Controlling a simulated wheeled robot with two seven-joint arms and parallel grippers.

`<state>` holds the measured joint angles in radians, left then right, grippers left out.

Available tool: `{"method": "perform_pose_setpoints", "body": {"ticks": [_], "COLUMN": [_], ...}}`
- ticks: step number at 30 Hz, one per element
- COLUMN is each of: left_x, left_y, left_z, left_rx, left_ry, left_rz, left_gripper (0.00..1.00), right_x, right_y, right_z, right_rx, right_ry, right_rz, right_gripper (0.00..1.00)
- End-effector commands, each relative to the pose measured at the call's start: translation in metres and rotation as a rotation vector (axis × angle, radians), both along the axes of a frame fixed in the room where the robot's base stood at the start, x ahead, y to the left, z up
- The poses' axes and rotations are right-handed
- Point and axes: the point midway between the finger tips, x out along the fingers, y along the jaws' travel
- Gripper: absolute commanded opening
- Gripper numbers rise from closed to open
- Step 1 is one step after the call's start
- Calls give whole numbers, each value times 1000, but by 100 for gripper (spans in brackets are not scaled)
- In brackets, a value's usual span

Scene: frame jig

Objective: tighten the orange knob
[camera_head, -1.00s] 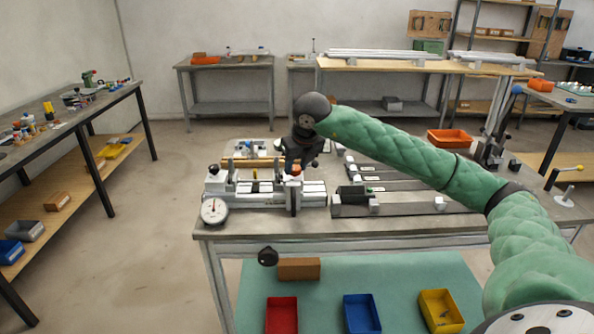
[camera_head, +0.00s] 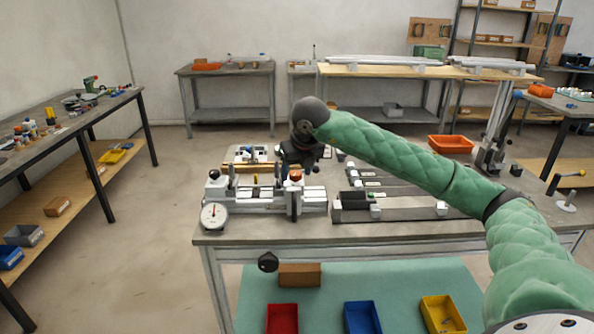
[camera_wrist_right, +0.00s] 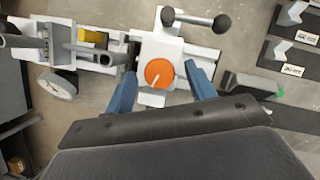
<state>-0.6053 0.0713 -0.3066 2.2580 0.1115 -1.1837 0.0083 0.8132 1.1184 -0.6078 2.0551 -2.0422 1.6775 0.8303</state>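The orange knob (camera_wrist_right: 158,73) is a round disc with a pale line on its top, set on a white block of the jig. In the head view the knob (camera_head: 296,175) sits at the right end of the white frame jig (camera_head: 262,197). My right gripper (camera_wrist_right: 162,75) is open, with one blue finger on each side of the knob and visible gaps between. In the head view my right gripper (camera_head: 299,157) is dark and points down over the knob; its fingertips are hard to make out. My left gripper is not in view.
A black ball-ended lever (camera_wrist_right: 196,20) lies just beyond the knob. A dial gauge (camera_head: 214,214) stands at the jig's left front. Dark rails (camera_head: 400,213) lie to the right. An orange bin (camera_head: 450,144) is at the table's back right.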

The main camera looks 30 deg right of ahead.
Motion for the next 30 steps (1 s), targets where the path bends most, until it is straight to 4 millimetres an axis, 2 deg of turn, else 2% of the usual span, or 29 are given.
{"method": "perform_pose_setpoints", "body": {"ticks": [5, 8, 18, 21, 30], "left_x": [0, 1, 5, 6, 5], "left_y": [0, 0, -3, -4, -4], "left_z": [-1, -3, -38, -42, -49], "left_rx": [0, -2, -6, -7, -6], "left_ry": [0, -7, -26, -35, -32], "left_rz": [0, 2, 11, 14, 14], "left_gripper": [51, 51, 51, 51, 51], "right_x": [-1, -3, -22, -26, -29], "right_y": [0, 1, 3, 4, 4], "right_z": [2, 9, 56, 64, 72], "right_rx": [1, 1, 1, 1, 0], "right_ry": [0, -2, -2, -2, 1], "right_rz": [1, 2, 0, 0, 0], "right_gripper": [55, 55, 55, 55, 55]}}
